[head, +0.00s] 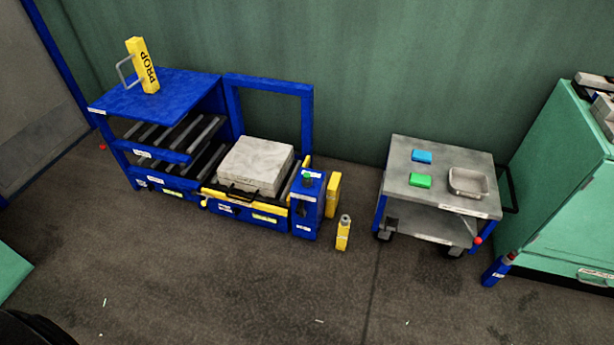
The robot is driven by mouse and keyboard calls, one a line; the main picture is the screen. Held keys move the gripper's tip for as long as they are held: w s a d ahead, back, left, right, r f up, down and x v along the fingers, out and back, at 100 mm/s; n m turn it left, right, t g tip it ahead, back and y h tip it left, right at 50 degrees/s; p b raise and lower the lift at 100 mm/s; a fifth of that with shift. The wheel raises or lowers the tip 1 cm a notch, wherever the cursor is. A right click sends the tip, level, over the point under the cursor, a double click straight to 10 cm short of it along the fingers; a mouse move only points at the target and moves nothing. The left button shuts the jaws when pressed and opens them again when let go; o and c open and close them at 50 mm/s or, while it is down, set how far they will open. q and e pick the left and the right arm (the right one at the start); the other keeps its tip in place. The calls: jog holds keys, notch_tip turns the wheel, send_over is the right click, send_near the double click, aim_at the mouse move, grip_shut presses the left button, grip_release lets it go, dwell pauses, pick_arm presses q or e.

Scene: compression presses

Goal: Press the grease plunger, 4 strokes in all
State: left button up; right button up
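No part is clearly readable as the grease plunger. A small blue cabinet (308,212) with a green knob (308,179) on top stands at the right end of the blue press frame (222,100). A yellow canister (343,236) with a grey cap stands upright on the floor just right of it. A blue post (494,271) with a red top stands by the green cabinet at the right. The labels are too small to read. Neither of my grippers is in view.
A grey mold block (256,165) sits in the press frame, beside dark roller shelves. A yellow PROP block (143,66) stands on top. A grey cart (440,160) holds a blue block, a green block and a tray. A green cabinet (560,180) stands right. The front floor is mostly clear.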

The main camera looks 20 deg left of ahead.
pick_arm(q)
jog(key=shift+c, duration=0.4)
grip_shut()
